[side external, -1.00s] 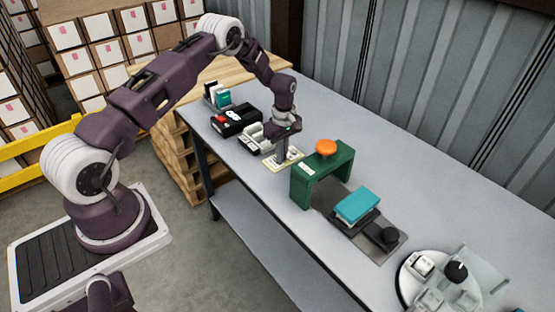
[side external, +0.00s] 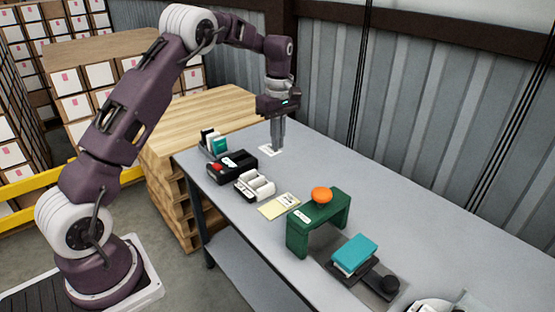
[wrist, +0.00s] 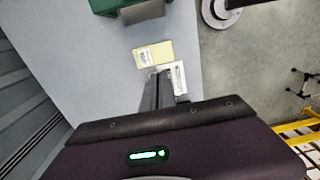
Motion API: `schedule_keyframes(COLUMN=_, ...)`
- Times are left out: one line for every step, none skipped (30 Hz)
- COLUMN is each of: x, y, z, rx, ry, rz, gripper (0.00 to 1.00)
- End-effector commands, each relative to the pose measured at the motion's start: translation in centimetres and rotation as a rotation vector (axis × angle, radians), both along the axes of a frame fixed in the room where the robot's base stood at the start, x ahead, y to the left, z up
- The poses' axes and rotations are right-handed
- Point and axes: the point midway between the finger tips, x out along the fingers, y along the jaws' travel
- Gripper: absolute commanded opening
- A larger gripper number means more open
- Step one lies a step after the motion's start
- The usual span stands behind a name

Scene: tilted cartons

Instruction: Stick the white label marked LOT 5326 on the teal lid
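My gripper (side external: 278,149) is raised at the far part of the table, its fingers close together and pointing down. It appears shut on a small white label (side external: 267,151), which lies flat at the fingertips. The label also shows beside the fingers in the wrist view (wrist: 179,75); its print is too small to read. The teal lid (side external: 356,251) tops a small carton on a dark support, nearer the camera and right of the gripper. It looks bare and slightly tilted. The lid is not in the wrist view.
A green arch (side external: 306,243) with an orange knob (side external: 321,194) stands between my gripper and the lid. A yellow pad (side external: 271,209) lies beside it. A white tray (side external: 252,187), a black box (side external: 233,168) and a small rack (side external: 212,151) line the left edge.

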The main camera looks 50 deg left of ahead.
Motion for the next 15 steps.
schedule_keyframes(x=0.1, y=0.0, z=0.9, rx=0.002, ry=-0.003, rz=0.000, gripper=0.00)
schedule_keyframes(x=0.1, y=0.0, z=1.4, rx=0.002, ry=-0.004, rz=0.000, gripper=0.00)
schedule_keyframes(x=0.1, y=-0.2, z=1.8, rx=0.001, ry=-0.001, rz=-0.010, gripper=0.00)
schedule_keyframes(x=0.2, y=-0.8, z=1.6, rx=-0.001, ry=0.000, rz=-0.040, gripper=0.00)
schedule_keyframes(x=0.4, y=-1.3, z=1.6, rx=-0.001, ry=0.000, rz=-0.066, gripper=0.00)
schedule_keyframes(x=0.6, y=-1.9, z=1.6, rx=-0.001, ry=-0.001, rz=-0.100, gripper=0.00)
schedule_keyframes(x=0.8, y=-2.5, z=1.6, rx=-0.002, ry=-0.002, rz=-0.129, gripper=0.00)
schedule_keyframes(x=0.9, y=-3.0, z=1.6, rx=-0.002, ry=-0.003, rz=-0.158, gripper=0.00)
schedule_keyframes(x=1.1, y=-3.8, z=1.6, rx=-0.003, ry=-0.004, rz=-0.197, gripper=0.00)
schedule_keyframes(x=1.3, y=-4.5, z=1.6, rx=-0.003, ry=-0.004, rz=-0.232, gripper=0.00)
schedule_keyframes(x=1.5, y=-5.1, z=1.5, rx=-0.004, ry=-0.004, rz=-0.267, gripper=0.00)
schedule_keyframes(x=1.7, y=-6.2, z=1.5, rx=-0.005, ry=-0.005, rz=-0.321, gripper=0.00)
schedule_keyframes(x=1.8, y=-6.9, z=1.5, rx=-0.005, ry=-0.006, rz=-0.361, gripper=0.00)
schedule_keyframes(x=2.0, y=-7.9, z=1.5, rx=-0.006, ry=-0.006, rz=-0.410, gripper=0.00)
schedule_keyframes(x=2.2, y=-9.2, z=1.5, rx=-0.006, ry=-0.008, rz=-0.476, gripper=0.00)
